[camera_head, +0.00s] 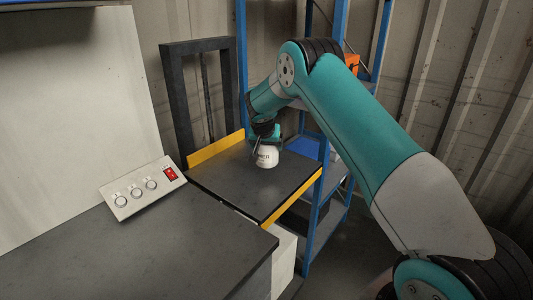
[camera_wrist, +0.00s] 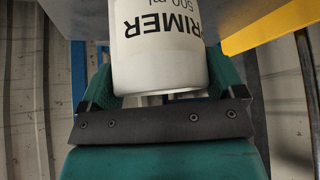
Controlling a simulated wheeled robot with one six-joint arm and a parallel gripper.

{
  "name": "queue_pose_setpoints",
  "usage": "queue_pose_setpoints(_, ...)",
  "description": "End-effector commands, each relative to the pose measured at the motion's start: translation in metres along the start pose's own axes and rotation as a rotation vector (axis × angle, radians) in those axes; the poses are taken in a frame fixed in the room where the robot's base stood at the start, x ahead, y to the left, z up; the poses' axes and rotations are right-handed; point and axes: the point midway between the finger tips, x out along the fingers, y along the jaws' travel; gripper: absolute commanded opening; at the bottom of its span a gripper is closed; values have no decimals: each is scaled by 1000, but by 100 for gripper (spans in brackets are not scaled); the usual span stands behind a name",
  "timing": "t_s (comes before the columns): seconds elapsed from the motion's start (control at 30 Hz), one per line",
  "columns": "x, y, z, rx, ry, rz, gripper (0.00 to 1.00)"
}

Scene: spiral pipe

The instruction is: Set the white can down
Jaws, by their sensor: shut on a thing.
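The white can (camera_head: 267,157) is at the far end of the dark platform with yellow edges (camera_head: 240,180). In the head view it appears upright, at or just above the platform surface; I cannot tell whether its base touches. My gripper (camera_head: 264,140) is over the can and shut on it. In the wrist view the white can (camera_wrist: 158,45) fills the space between my gripper's two teal fingers (camera_wrist: 165,88), and black lettering "PRIMER" and "500 ml" shows upside down. The contact with the fingers is partly hidden.
A grey counter (camera_head: 150,245) with a control panel (camera_head: 142,188) is at the front left. A dark upright frame (camera_head: 172,100) stands behind the platform. A blue shelf rack (camera_head: 325,180) is close on the right. The platform's front part is bare.

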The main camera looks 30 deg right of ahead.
Motion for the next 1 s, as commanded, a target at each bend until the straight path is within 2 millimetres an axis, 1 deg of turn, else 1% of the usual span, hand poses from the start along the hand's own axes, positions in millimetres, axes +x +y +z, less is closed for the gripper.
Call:
queue_pose_setpoints(0.13,8,0,5,1,2,0,45)
queue_pose_setpoints(0.3,30,0,18,1,2,0,45)
queue_pose_setpoints(0.4,37,0,23,1,3,-1,45)
queue_pose_setpoints(0.77,41,0,26,1,4,-2,45)
queue_pose_setpoints(0.8,41,0,26,0,1,-1,95)
queue_pose_setpoints(0.83,41,0,26,0,1,-1,100)
queue_pose_setpoints(1.0,41,0,26,0,0,0,100)
